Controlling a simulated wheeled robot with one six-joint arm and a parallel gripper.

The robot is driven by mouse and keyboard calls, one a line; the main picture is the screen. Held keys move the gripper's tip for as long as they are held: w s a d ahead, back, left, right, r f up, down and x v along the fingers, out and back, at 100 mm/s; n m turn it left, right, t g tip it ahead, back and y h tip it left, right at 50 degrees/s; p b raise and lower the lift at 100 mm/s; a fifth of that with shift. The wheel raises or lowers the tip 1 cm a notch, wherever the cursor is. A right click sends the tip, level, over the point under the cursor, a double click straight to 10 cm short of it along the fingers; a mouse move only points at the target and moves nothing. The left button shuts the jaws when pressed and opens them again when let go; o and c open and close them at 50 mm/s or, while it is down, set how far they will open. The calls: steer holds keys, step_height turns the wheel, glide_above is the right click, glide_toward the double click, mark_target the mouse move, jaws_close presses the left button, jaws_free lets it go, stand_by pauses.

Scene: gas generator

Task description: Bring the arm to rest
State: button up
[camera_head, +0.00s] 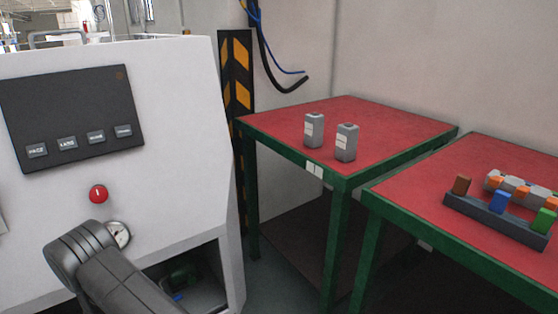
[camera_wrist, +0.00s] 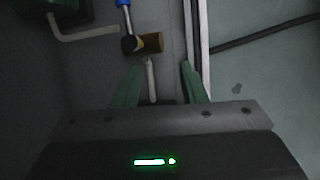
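My dark grey arm (camera_head: 88,262) shows at the lower left of the head view, bent in front of the white machine (camera_head: 180,130). My gripper is not visible in the head view. In the wrist view my gripper (camera_wrist: 160,68) has its two greenish fingers spread apart, and it is open. A thin pale rod (camera_wrist: 151,80) shows between the fingers, apart from both in the picture; its depth is unclear. Beyond the fingertips is a brown and black cylindrical part (camera_wrist: 143,44), with a blue-ended rod (camera_wrist: 125,12) beside it.
The machine has a red button (camera_head: 98,194), a gauge (camera_head: 118,235) and an open lower compartment (camera_head: 205,275). Two grey canisters (camera_head: 314,130) (camera_head: 346,142) stand on a red-topped table (camera_head: 400,122). A rack (camera_head: 495,222) with coloured blocks sits on the right table (camera_head: 420,195).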

steer(key=w+d+b, duration=0.1)
steer(key=w, duration=0.1)
steer(key=w+d+f+b, duration=0.1)
steer(key=w, duration=0.2)
steer(key=w+d+b, duration=0.1)
steer(key=w+d, duration=0.1)
steer(key=w, duration=0.1)
steer(key=shift+f, duration=0.4)
steer(key=shift+w+a+r+n+p, duration=0.1)
steer(key=shift+w+r+n+p, duration=0.05)
steer(key=shift+r+n+p, duration=0.3)
steer(key=shift+w+a+f+n+y, duration=0.1)
steer(key=shift+w+a+n+y, duration=0.1)
steer(key=shift+n+y, duration=0.45)
steer(key=shift+d, duration=0.1)
